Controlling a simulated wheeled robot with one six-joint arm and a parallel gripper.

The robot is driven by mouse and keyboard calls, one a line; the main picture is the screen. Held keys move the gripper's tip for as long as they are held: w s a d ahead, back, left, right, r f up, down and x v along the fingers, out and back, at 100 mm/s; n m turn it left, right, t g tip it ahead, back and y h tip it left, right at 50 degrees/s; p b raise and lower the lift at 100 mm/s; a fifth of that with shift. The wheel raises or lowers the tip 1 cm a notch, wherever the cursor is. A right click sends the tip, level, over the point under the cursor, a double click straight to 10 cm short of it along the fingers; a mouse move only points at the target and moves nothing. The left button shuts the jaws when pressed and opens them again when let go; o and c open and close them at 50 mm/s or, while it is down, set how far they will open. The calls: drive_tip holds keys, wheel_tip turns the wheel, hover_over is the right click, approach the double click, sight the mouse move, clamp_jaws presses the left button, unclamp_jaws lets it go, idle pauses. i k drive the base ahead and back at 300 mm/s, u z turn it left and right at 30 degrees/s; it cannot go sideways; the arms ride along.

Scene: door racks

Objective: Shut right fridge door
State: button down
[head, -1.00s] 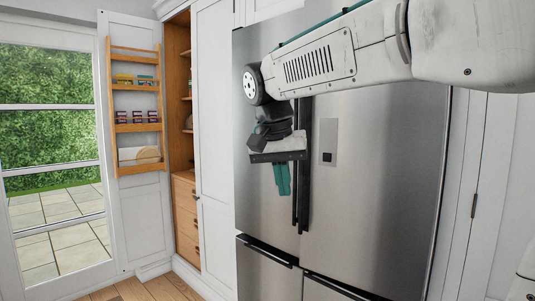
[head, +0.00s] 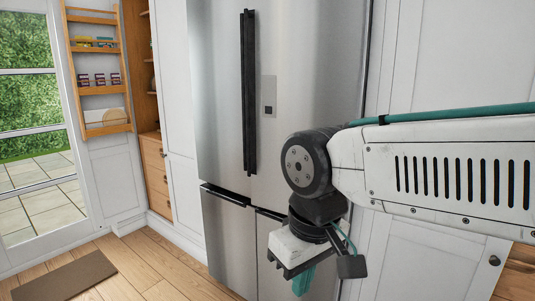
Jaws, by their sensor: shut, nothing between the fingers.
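The right fridge door (head: 315,65) is a tall steel panel with a small dark dispenser plate (head: 269,97). It looks flush with the left fridge door (head: 217,80), and their black handles (head: 249,95) stand side by side at the seam. My gripper (head: 302,284) is low and to the right, in front of the lower right fridge front, with its teal fingers shut and empty. It appears apart from the upper doors. My arm hides the lower part of the right door.
An open pantry door with a wooden rack (head: 98,90) stands at the left beside wooden drawers (head: 155,175). White cabinet panels (head: 440,55) flank the fridge on the right. A brown mat (head: 65,276) lies on the open wooden floor.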

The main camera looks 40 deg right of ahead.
sight(303, 59)
drive_tip(key=z, duration=0.5)
drive_tip(key=i, duration=1.05)
drive_tip(key=u, duration=0.45)
